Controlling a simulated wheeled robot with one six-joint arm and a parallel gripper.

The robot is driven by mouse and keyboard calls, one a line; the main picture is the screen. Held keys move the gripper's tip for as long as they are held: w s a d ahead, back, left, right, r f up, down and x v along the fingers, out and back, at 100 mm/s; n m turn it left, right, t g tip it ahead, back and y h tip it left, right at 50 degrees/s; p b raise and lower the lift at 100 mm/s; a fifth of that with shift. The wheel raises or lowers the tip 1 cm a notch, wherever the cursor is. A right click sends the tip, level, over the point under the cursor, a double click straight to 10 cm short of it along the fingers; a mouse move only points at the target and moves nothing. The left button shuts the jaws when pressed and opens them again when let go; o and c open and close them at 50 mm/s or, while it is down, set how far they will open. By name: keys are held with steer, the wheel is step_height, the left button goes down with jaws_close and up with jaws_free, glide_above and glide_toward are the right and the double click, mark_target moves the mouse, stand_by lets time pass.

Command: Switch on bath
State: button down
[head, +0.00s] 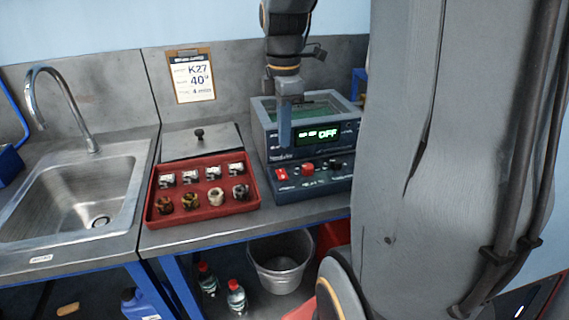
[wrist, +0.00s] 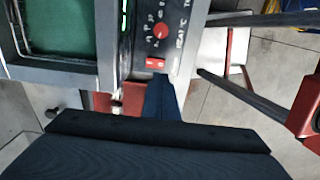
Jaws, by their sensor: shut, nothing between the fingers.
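The bath (head: 262,112) is a grey box with green liquid inside, and its green display (head: 328,134) reads OFF. Its front panel (head: 320,184) carries a red rocker switch (head: 281,174) at the left, a red knob (head: 307,169) and a dark knob (head: 335,163). My gripper (head: 285,145) is shut and empty, pointing down in front of the bath's left part, above the switch in the picture. In the wrist view the gripper tip (wrist: 160,90) appears close to the red switch (wrist: 155,62); I cannot tell whether they touch. The red knob (wrist: 160,30) shows beyond it.
A red tray (head: 205,205) with several metal and dark pieces stands left of the bath. Behind it are a grey lid (head: 180,145) and a clipboard (head: 190,78) on the wall. A sink (head: 75,195) is at the left. A bucket (head: 280,262) and bottles are below the bench.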

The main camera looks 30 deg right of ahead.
mark_target(284, 176)
step_height(284, 176, down, 10)
steer(key=shift+r+p, duration=0.25)
steer(key=shift+p, duration=0.65)
